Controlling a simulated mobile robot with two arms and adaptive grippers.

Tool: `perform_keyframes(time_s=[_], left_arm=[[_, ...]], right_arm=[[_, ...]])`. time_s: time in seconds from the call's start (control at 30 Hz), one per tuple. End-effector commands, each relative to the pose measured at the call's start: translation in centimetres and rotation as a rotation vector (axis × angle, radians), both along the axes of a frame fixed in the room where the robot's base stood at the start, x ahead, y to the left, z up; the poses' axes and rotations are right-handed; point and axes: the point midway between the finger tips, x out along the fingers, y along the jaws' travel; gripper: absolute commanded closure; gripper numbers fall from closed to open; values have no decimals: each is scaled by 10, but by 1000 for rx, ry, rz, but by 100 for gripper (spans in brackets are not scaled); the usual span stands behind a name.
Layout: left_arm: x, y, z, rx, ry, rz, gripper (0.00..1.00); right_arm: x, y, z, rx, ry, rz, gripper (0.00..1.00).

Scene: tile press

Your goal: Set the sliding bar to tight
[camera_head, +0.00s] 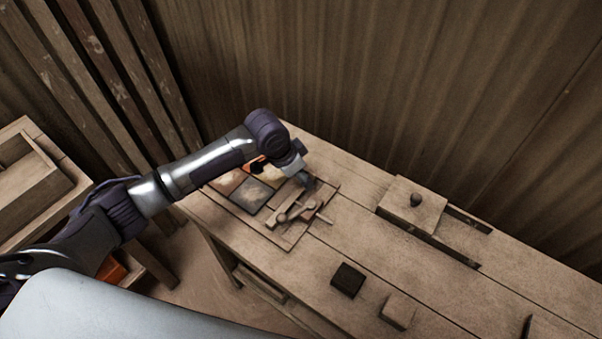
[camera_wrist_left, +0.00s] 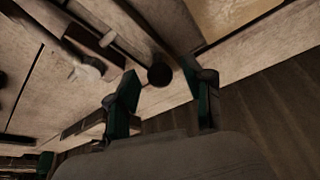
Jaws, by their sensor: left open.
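A wooden frame (camera_head: 293,238) on the bench holds several square tiles (camera_head: 249,194) in brown, dark and cream tones. A wooden bar (camera_head: 283,209) lies across the frame to the right of the tiles, with small rod and knob fittings (camera_head: 311,206) beside it. My left gripper (camera_head: 307,181) is over the far end of this bar. In the left wrist view my left gripper (camera_wrist_left: 160,74) is open, with a dark round knob (camera_wrist_left: 160,75) showing between its green-sided fingers. I cannot tell whether they touch it. My right gripper is not in view.
A wooden block with a dark knob (camera_head: 427,208) sits over a dark slotted rail (camera_head: 455,255) at the right. A dark block (camera_head: 348,279) and a light block (camera_head: 398,311) lie near the front edge. A wood wall (camera_head: 400,90) stands behind the bench.

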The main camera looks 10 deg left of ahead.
Motion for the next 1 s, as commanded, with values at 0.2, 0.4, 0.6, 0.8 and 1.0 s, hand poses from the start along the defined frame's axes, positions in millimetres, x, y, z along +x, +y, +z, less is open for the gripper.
perform_keyframes(time_s=[0.2,0.4,0.6,0.8,1.0], left_arm=[[0,0,0,0,0,0,48],[0,0,0,0,0,0,80],[0,0,0,0,0,0,100],[1,2,1,0,0,1,100],[12,29,2,1,0,4,100]], right_arm=[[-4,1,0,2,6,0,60],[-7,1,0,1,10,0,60],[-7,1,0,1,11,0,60],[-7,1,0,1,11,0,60],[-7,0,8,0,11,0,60]])
